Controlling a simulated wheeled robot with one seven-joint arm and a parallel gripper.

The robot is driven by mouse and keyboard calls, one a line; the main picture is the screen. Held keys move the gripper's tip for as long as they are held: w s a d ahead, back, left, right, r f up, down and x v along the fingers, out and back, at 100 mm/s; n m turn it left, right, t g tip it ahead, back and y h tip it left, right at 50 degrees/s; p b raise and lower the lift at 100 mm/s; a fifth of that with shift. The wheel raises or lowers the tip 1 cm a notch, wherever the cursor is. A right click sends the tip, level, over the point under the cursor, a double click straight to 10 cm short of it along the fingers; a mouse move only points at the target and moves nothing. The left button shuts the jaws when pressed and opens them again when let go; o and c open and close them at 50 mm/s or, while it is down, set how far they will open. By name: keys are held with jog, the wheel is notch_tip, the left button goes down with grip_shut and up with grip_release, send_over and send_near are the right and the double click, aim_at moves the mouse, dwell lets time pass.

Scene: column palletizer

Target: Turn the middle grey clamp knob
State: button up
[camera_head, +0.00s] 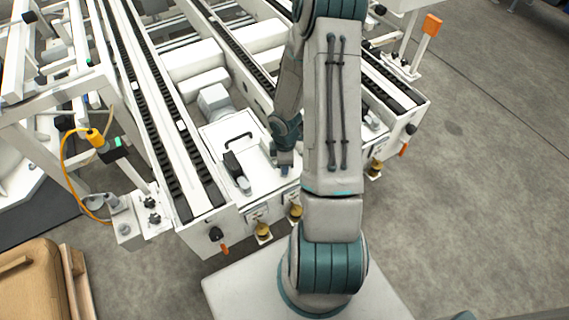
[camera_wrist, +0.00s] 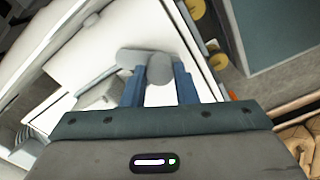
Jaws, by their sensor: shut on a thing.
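My gripper (camera_wrist: 160,88) is shut on the grey clamp knob (camera_wrist: 158,67). In the wrist view its two blue fingers stand on either side of the knob's rounded end. A grey part continues from there to the left. In the head view my gripper (camera_head: 284,171) reaches down to the white machine panel (camera_head: 262,170) between the conveyor rails. The held knob is hidden there behind the fingers. Another grey knob (camera_head: 243,184) sits beside a black block to the left, and a grey part (camera_head: 373,120) shows to the right of my arm.
Black-topped conveyor rails (camera_head: 150,110) run along both sides of the panel. A black handle (camera_head: 238,137) and a grey motor-like unit (camera_head: 214,101) are behind. Yellow fittings (camera_head: 263,231) line the front edge. The floor at right is clear.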

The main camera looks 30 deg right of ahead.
jog(key=m+b, duration=0.1)
jog(key=m, duration=0.4)
jog(key=shift+m, duration=0.3)
jog(key=shift+m+b, duration=0.4)
jog(key=shift+m, duration=1.7)
jog(key=o, duration=1)
notch_tip(320, 180, up, 14)
jog(key=p, duration=0.3)
jog(key=shift+f, duration=0.1)
